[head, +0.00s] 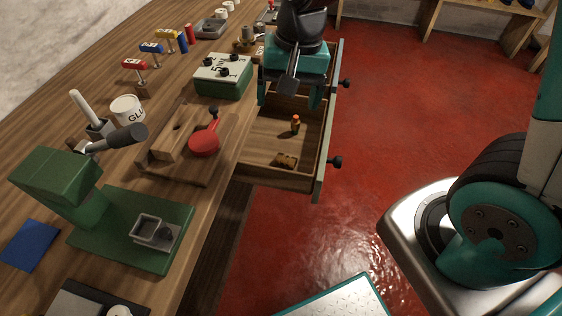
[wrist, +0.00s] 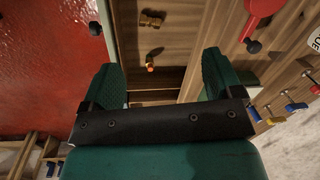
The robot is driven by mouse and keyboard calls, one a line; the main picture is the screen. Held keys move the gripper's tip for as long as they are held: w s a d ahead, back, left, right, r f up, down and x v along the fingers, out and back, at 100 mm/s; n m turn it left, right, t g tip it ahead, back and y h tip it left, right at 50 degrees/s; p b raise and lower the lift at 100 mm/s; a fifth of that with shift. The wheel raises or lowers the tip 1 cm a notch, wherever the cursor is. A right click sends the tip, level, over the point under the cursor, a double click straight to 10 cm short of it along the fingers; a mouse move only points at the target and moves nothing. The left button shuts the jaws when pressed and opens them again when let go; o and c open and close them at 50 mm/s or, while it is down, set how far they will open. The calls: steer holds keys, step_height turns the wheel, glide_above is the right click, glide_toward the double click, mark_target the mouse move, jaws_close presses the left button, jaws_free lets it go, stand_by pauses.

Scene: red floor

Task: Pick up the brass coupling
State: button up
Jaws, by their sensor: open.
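The brass coupling (head: 286,160) lies on its side in the open wooden drawer (head: 262,146), near the drawer's front end in the head view. It also shows at the top of the wrist view (wrist: 151,18). My gripper (head: 289,99) is above the far part of the drawer, with its jaws apart and nothing between them. In the wrist view my gripper (wrist: 160,68) has its two green fingers spread, and the coupling is beyond the fingertips, apart from them.
A small orange-topped cylinder (head: 295,124) stands in the drawer between my gripper and the coupling. Drawer walls and dark knobs (head: 335,163) border the space. The bench beside holds a red paddle-shaped thing (head: 204,141), a green numbered box (head: 222,76) and a green press (head: 100,210).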

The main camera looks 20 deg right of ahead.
steer(key=w+d+f+m+h, duration=0.1)
steer(key=w+d+f+m, duration=0.1)
steer(key=w+f+m, duration=0.35)
glide_above(286, 158)
steer(key=shift+n+h, duration=0.25)
steer(key=shift+h, duration=0.05)
steer(key=f, duration=1.2)
steer(key=shift+w+f, duration=0.1)
steer(key=shift+w, duration=0.15)
steer(key=f+p, duration=0.1)
steer(key=f, duration=0.5)
steer(key=shift+s+f, duration=0.2)
steer(key=c, duration=1)
